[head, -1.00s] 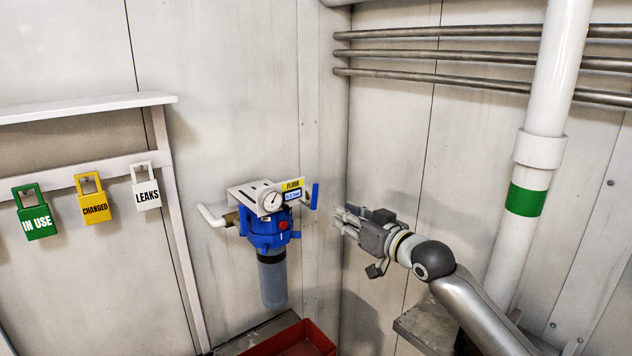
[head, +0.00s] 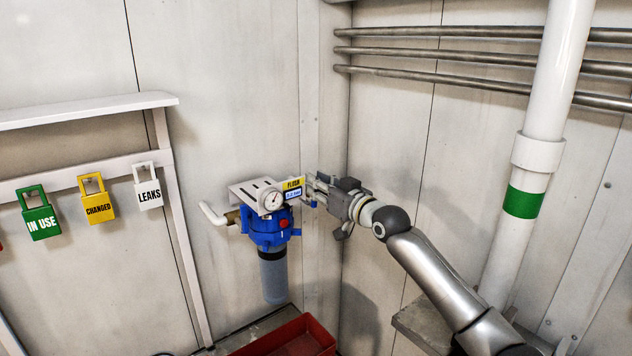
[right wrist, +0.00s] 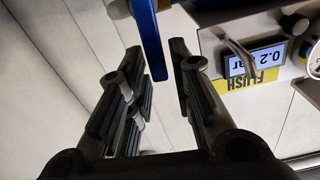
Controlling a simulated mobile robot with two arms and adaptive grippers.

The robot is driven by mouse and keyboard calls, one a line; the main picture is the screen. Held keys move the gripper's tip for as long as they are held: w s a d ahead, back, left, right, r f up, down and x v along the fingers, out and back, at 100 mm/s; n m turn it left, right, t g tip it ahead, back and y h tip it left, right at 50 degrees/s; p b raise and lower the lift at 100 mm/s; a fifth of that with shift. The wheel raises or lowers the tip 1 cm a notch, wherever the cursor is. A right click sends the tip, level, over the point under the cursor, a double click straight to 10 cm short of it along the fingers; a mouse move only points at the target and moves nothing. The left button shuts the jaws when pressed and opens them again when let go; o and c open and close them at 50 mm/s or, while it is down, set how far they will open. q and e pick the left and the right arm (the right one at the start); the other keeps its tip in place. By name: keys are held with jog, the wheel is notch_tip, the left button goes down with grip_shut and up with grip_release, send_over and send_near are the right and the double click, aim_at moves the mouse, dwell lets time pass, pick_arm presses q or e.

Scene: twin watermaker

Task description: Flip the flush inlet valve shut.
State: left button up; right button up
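The flush filter unit (head: 268,236) hangs on the wall, with a blue head, a clear bowl, a gauge and a yellow FLUSH label (head: 293,184). Its blue valve lever (right wrist: 151,45) hangs down in the right wrist view, at the mouth of my right gripper (right wrist: 158,58). The gripper's two fingers are spread, with the lever's end between or just beyond their tips; contact is not clear. In the head view my right gripper (head: 314,188) is at the unit's right side and hides most of the lever. My left gripper is not in view.
A small display (right wrist: 257,62) reading 0.2 bar is close right of the fingers. A red bin (head: 300,338) stands below. Tags marked IN USE (head: 40,218), CHANGED (head: 97,205) and LEAKS (head: 149,193) hang at left. A white pipe (head: 535,150) stands at right.

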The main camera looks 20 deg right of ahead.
jog(key=shift+w+a, duration=0.2)
jog(key=shift+w, duration=0.3)
jog(key=shift+c, duration=0.2)
grip_shut()
jog(key=shift+s+a+n, duration=0.15)
jog(key=shift+a+n, duration=0.1)
jog(key=shift+n, duration=0.45)
jog(key=shift+o, duration=0.2)
grip_release()
